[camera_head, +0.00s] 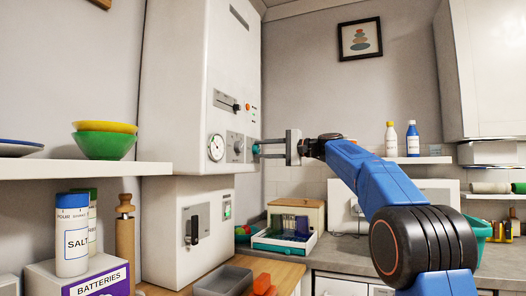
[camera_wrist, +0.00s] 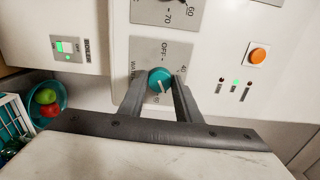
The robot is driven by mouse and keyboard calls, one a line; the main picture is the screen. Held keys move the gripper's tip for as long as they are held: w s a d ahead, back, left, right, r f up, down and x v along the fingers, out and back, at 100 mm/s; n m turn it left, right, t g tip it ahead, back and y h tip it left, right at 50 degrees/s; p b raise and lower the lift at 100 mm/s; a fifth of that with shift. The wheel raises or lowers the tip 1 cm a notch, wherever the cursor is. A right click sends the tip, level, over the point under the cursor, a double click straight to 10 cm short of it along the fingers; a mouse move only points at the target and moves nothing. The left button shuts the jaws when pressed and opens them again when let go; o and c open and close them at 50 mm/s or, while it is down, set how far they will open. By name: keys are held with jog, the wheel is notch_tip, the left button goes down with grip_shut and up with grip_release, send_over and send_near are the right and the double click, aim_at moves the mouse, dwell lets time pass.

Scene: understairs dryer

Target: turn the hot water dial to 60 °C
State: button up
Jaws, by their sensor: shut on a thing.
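The hot water dial, a round teal knob (camera_wrist: 160,78) on a grey plate (camera_wrist: 148,52), is in the middle of the wrist view. The plate shows "WATER" and a "40" beside the knob; the other numbers are hard to read or hidden by the fingers. A white mark shows on the knob, but I cannot tell which number it points to. My gripper (camera_wrist: 163,90) is shut on the knob, with one finger on each side. In the head view the gripper (camera_head: 260,149) reaches the white boiler (camera_head: 190,90) from the right, and a little teal shows at its tips.
A second dial (camera_wrist: 182,12) with "60" and "70" is close to the teal knob. A gauge (camera_head: 215,147) and an orange button (camera_wrist: 259,56) are on the boiler. A shelf (camera_head: 75,172) with bowls is at left; a counter (camera_head: 345,248) with boxes lies below my arm.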

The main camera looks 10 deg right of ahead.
jog(key=m, duration=0.5)
jog(key=shift+d+m, duration=0.1)
jog(key=shift+m, duration=0.2)
dwell(0.4)
jog(key=o, duration=1.1)
jog(key=shift+w, duration=0.1)
jog(key=shift+c, duration=0.2)
jog(key=shift+d, duration=0.1)
jog(key=v, duration=1.7)
jog(key=shift+s, duration=0.2)
